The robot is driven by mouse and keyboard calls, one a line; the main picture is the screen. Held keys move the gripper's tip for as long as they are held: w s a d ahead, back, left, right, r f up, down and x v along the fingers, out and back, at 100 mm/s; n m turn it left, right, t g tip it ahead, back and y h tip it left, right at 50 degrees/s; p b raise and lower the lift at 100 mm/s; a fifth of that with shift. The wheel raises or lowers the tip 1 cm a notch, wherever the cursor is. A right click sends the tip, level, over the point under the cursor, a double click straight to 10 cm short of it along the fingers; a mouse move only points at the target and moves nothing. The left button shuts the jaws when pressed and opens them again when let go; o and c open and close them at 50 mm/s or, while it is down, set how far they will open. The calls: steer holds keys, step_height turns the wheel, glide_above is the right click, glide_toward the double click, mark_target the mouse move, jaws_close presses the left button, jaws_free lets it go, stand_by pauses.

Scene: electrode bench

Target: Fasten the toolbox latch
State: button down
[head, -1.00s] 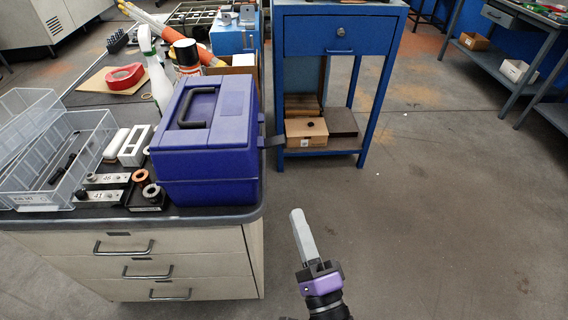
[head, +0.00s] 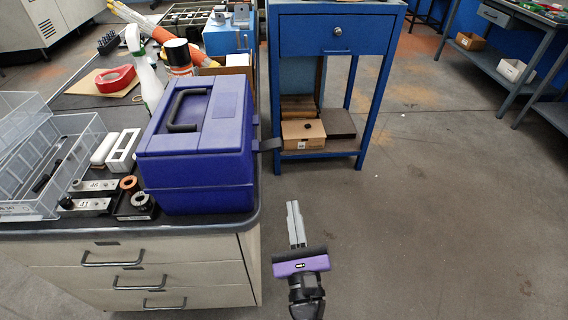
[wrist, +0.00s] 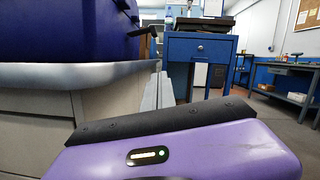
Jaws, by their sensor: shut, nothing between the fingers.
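The blue-purple toolbox (head: 205,150) stands on the right end of the bench with its lid down and a black handle (head: 187,110) on top. A dark latch (head: 268,145) sticks out from its right side; it also shows in the wrist view (wrist: 143,31), beyond the bench edge. My gripper (head: 293,210) is to the right of the bench, lower than the toolbox and apart from it. Its grey fingers are together and empty, pointing away from me. In the wrist view the fingers (wrist: 158,92) are beside the bench's edge, below the latch.
The bench top's rim (head: 150,232) and drawers are close left of my gripper. A blue drawer stand (head: 336,90) is beyond, to the right. Clear bins (head: 60,165), a spray bottle (head: 150,75) and red tape (head: 115,78) lie on the bench. Open floor is at right.

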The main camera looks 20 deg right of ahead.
mark_target(269, 147)
steer(key=w+d+r+p, duration=0.1)
steer(key=w+r+p, duration=0.2)
steer(key=w+r, duration=0.3)
steer(key=shift+w+d, duration=0.25)
steer(key=shift+w, duration=1.6)
